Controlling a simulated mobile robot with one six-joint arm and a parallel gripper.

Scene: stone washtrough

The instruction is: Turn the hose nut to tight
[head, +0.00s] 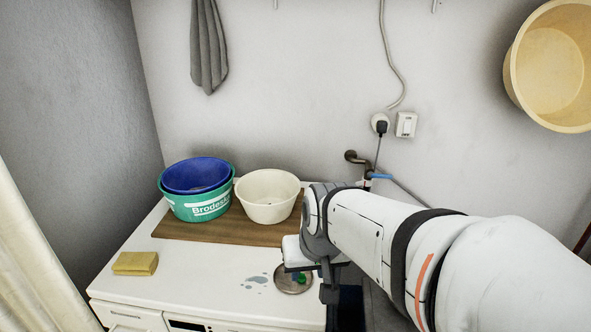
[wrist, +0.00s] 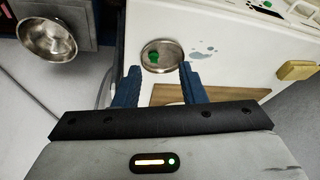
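I cannot make out the hose nut in either view. In the head view a brass tap (head: 352,156) with a blue lever (head: 380,176) stands out from the back wall, and my arm covers the area just below it. In the wrist view my gripper (wrist: 160,68) has its two blue fingers spread apart with nothing held between them. Beyond the fingertips lies a round metal dish (wrist: 152,66) with a small green item (wrist: 154,57) in it, on the white machine top. The dish also shows in the head view (head: 286,286), partly beside my wrist.
A wooden board (head: 175,229) holds a green basin (head: 186,210) with a blue one (head: 197,188) inside, and a cream basin (head: 268,212). A yellow sponge (head: 135,263) lies front left. A metal bowl (wrist: 47,52) shows in the wrist view. A socket and plug (head: 381,125) are above the tap.

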